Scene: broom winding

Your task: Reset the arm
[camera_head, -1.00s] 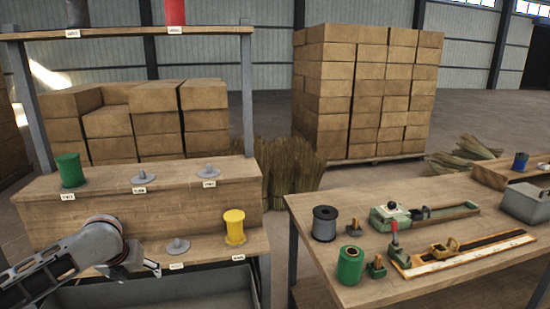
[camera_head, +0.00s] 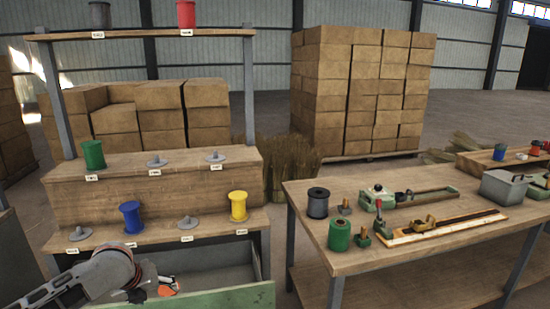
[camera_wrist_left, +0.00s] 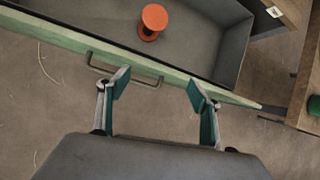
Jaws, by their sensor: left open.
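My left gripper (camera_head: 150,290) is at the lower left of the head view, in front of the shelf rack. In the left wrist view my left gripper (camera_wrist_left: 155,95) has its two fingers spread wide with nothing between them. Its fingers are close to the handle (camera_wrist_left: 125,68) of an open drawer (camera_wrist_left: 60,37); I cannot tell whether they touch it. The drawer (camera_head: 230,298) also shows in the head view. An orange-red spool (camera_wrist_left: 153,20) stands inside the drawer, and part of it (camera_head: 166,290) shows beside the gripper. My right gripper is out of view.
The rack holds a green spool (camera_head: 93,155), a blue spool (camera_head: 131,217), a yellow spool (camera_head: 238,206), and a grey and a red spool on top.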

